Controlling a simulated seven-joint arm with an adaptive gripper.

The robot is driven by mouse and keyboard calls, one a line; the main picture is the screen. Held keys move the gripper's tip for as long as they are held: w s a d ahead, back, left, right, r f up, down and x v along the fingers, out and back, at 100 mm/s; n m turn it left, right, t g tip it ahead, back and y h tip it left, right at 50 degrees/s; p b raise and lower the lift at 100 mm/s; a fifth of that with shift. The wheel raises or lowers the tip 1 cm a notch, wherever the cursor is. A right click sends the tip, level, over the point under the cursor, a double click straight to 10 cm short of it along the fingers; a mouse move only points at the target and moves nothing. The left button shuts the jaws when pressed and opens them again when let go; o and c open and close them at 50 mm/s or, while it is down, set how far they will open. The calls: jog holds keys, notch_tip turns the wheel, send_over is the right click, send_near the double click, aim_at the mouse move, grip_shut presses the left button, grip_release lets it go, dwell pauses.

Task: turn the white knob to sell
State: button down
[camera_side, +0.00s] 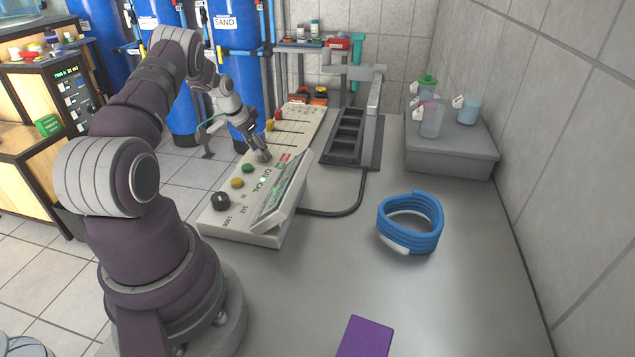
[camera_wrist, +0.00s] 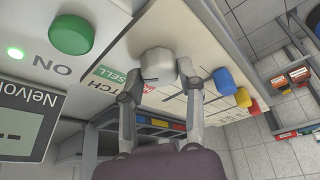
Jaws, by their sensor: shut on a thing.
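The white knob (camera_wrist: 160,64) sits on the pale control panel (camera_wrist: 205,60), with a dark mark low on its left side in the wrist view. My gripper (camera_wrist: 163,82) is shut on it, one finger on each side; my gripper also shows over the panel in the side view (camera_side: 262,155). The green SELL label (camera_wrist: 118,76) lies just left of the knob, partly behind the left finger. A red label (camera_wrist: 139,88) is below the knob, mostly hidden. I cannot read clearly which label the knob points to.
A green button (camera_wrist: 72,33) and a tilted display (camera_wrist: 28,122) are left of the knob. A black knob (camera_side: 221,201) is at the panel's near end. A blue hose coil (camera_side: 411,222) lies on the bench.

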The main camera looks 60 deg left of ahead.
dwell(0.3)
jog(key=c, duration=0.7)
grip_release()
jog(key=v, duration=1.2)
jog(key=shift+s, duration=0.1)
